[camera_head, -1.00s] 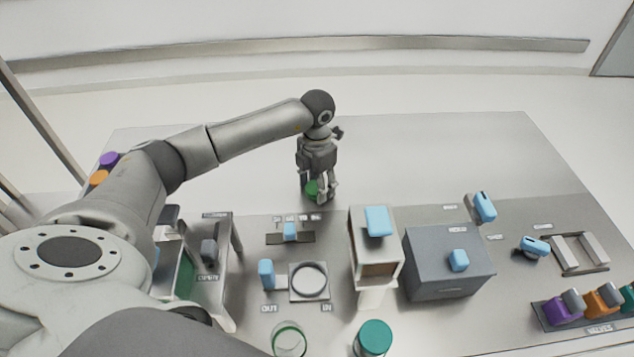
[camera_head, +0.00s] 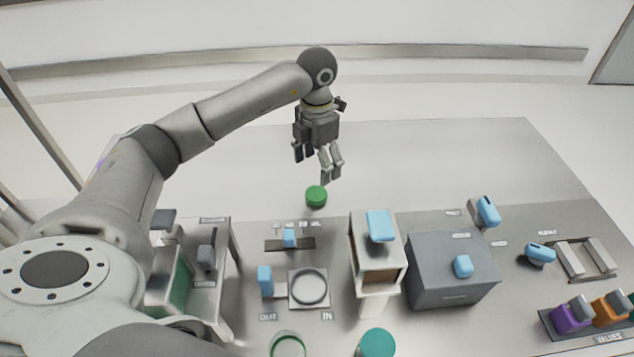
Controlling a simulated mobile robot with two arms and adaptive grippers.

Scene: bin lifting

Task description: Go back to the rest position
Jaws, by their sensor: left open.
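My left gripper (camera_head: 316,168) hangs above the far part of the table, fingers pointing down, open and empty. Below it, a small green round object (camera_head: 316,196) like a lid sits on the bare table (camera_head: 440,160), apart from the fingers. My left arm reaches in from the left over the table. My right gripper is not in view.
A grey box with a blue knob (camera_head: 450,285) and a white stand with a blue top (camera_head: 365,255) are on the near table. A round ring fixture (camera_head: 308,287), a green-topped container (camera_head: 377,343) and coloured valves (camera_head: 572,314) are nearer. The far table is largely clear.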

